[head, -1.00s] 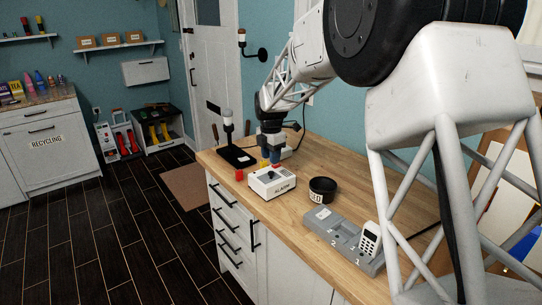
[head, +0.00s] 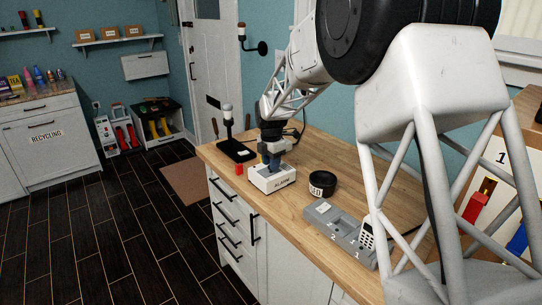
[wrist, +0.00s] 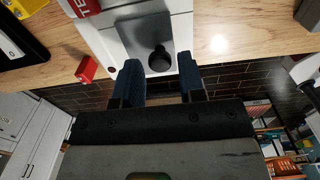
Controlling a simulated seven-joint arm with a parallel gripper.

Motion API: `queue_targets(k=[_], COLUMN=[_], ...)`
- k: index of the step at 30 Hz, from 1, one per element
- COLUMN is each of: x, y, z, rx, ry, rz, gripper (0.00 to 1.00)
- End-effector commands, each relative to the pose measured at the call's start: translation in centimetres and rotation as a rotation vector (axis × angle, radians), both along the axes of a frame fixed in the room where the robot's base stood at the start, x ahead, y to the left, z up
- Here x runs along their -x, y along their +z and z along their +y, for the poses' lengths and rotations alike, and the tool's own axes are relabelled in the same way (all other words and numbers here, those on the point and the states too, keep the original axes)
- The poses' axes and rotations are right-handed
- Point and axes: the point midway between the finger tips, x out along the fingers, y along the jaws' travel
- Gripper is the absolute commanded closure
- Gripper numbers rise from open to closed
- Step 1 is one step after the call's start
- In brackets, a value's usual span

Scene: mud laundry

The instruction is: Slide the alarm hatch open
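The white alarm box (head: 272,184), labelled ALARM, sits on the wooden counter near its front edge. In the wrist view its top carries a grey hatch plate (wrist: 140,28) with a round black knob (wrist: 160,58). My gripper (head: 272,162) is over the box, pointing down. In the wrist view my gripper (wrist: 160,75) is open, its two blue fingers apart with the knob between and just ahead of their tips. I cannot tell whether a finger touches the knob or plate. In the head view the gripper hides most of the hatch.
A small red block (head: 239,169) lies left of the box. A black-based lamp stand (head: 236,150) stands behind it. A black round dish (head: 323,184) and a grey numbered tray (head: 331,222) with a keypad handset (head: 367,234) are to the right along the counter (head: 345,160).

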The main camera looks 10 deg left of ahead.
Motion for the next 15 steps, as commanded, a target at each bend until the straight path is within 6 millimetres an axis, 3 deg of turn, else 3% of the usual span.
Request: queue_targets(k=[3, 12, 15], x=[0.0, 0.0, 0.8], y=[-1.1, 2.2, 2.1], z=[0.0, 0.0, -0.9], rx=[0.001, 0.0, 0.0], ry=[0.0, 0.0, -0.001], rz=[0.001, -0.001, 0.0], gripper=[0.63, 0.63, 0.63])
